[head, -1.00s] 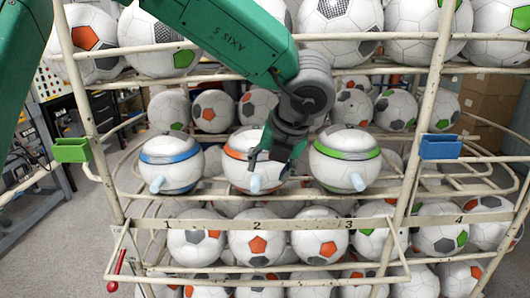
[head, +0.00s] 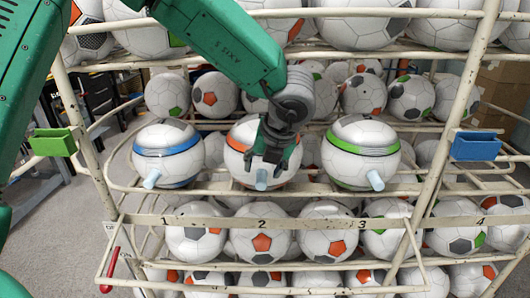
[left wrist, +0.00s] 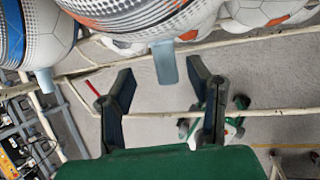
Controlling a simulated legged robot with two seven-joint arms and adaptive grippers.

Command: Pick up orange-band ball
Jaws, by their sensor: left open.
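The orange-band ball (head: 237,159) sits in the middle of the rack shelf, between the blue-band ball (head: 167,154) and the green-band ball (head: 361,153). Its pale blue peg points down toward the front. My left gripper (head: 268,172) is in front of the ball and hides part of its orange band. In the left wrist view, the open fingers (left wrist: 160,105) stand on both sides of the peg (left wrist: 165,64), whose tip is near the opening between them. The orange-band ball (left wrist: 130,12) shows at the top there. My right gripper is not in view.
White rack rails run above and below the balls, with a numbered front bar (head: 290,223) below. A green bin (head: 54,142) and a blue bin (head: 475,146) hang on the uprights. Many soccer balls fill the rack. A red handle (head: 110,266) is at lower left.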

